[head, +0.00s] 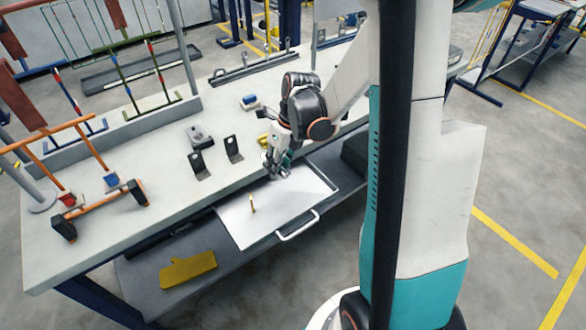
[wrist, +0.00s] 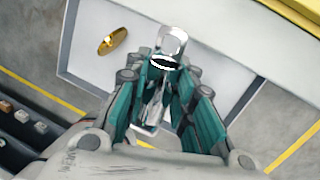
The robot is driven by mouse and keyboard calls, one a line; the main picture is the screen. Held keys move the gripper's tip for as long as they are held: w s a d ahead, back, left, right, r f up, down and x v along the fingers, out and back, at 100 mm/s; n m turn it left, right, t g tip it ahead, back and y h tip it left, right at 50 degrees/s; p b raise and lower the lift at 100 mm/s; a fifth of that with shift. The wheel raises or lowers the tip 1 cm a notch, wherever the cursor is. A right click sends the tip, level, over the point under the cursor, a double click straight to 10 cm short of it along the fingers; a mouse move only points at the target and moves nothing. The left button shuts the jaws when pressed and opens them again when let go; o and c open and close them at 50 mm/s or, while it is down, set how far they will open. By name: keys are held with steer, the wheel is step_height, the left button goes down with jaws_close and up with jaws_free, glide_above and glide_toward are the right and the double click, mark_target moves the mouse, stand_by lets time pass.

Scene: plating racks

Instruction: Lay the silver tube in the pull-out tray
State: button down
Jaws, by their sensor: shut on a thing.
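My gripper (head: 276,168) is over the back part of the pull-out tray (head: 292,196), close to the worktop's front edge. In the wrist view its teal fingers (wrist: 166,82) are shut on the silver tube (wrist: 172,42), a shiny cylinder with one round end towards the top of the picture. The fingers hide part of the tube's length. I cannot make out the tube clearly in the head view. The pale tray, also in the wrist view (wrist: 88,62), is pulled out below. A small brass-coloured piece (head: 252,204) is in it, left of my gripper.
The tray's front handle (head: 298,226) sticks out over the floor. On the worktop are two black brackets (head: 199,165), a grey device (head: 199,137) and a blue-and-white block (head: 249,101). A yellow flat object (head: 188,270) lies on the lower shelf. The tray's middle and right are clear.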

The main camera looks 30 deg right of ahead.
steer(key=m+g, duration=0.1)
steer(key=m, duration=0.1)
glide_above(290, 189)
steer(key=d, duration=0.1)
steer(key=shift+d+x, duration=0.2)
steer(key=shift+x, duration=0.7)
steer(key=shift+f, duration=0.1)
steer(key=shift+b, duration=0.3)
steer(key=shift+d+b+x, duration=0.2)
steer(key=shift+b+x, duration=0.55)
steer(key=shift+x, duration=0.1)
steer(key=shift+d+b+x, duration=0.2)
steer(key=shift+b+x, duration=0.5)
steer(key=shift+x, duration=0.2)
steer(key=shift+d+b+x, duration=0.25)
steer(key=shift+b+x, duration=0.5)
steer(key=shift+x, duration=0.1)
steer(key=shift+f, duration=0.15)
steer(key=c, duration=1.3)
jaws_free()
